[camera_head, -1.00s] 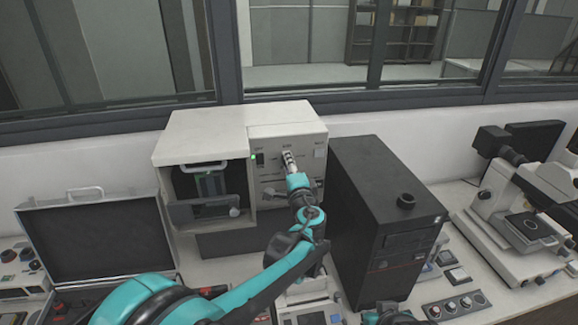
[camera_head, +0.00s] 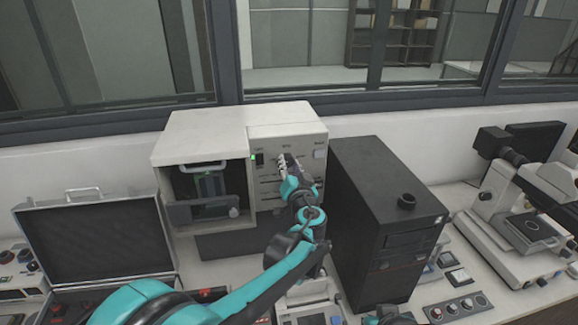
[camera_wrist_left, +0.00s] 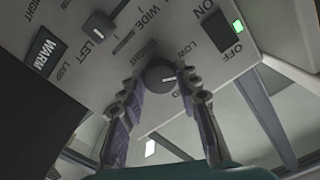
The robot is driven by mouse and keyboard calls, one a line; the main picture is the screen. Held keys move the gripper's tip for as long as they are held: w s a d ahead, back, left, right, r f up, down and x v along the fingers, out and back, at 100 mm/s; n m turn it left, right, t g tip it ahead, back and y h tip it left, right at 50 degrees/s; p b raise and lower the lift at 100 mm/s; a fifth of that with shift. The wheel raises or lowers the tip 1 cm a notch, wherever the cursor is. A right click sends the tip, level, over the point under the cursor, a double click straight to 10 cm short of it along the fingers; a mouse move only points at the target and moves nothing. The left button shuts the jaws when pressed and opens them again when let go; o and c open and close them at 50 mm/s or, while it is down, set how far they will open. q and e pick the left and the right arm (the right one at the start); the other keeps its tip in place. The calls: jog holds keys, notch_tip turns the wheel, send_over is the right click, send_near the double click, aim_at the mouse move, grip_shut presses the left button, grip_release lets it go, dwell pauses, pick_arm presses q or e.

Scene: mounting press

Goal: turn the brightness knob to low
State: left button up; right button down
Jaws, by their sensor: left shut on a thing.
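The brightness knob (camera_wrist_left: 160,78) is a dark round knob with a white pointer mark on the light panel of the press machine (camera_head: 200,135). In the left wrist view its mark points right, toward the edge of the panel. The words LOW and BRIGHT are printed near it. My left gripper (camera_wrist_left: 158,82) is shut on the knob, one finger on each side. In the head view my left gripper (camera_head: 286,164) is at the machine's front panel and hides the knob. My right gripper is not seen; a dark and teal part of mine shows at the bottom edge.
A lever switch (camera_wrist_left: 98,27) and an ON/OFF rocker switch (camera_wrist_left: 214,33) sit near the knob. A black computer tower (camera_head: 378,215) stands close right of the machine. An open case (camera_head: 92,235) lies left, a microscope (camera_head: 515,205) right.

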pick_arm(q)
jog(key=shift+f+n, duration=0.1)
jog(key=shift+n, duration=1.7)
jog(key=o, duration=1.2)
jog(key=shift+c, duration=0.2)
jog(key=s+d, duration=0.2)
jog(key=s, duration=0.9)
jog(key=shift+s+d, duration=0.15)
jog(key=shift+s, duration=0.25)
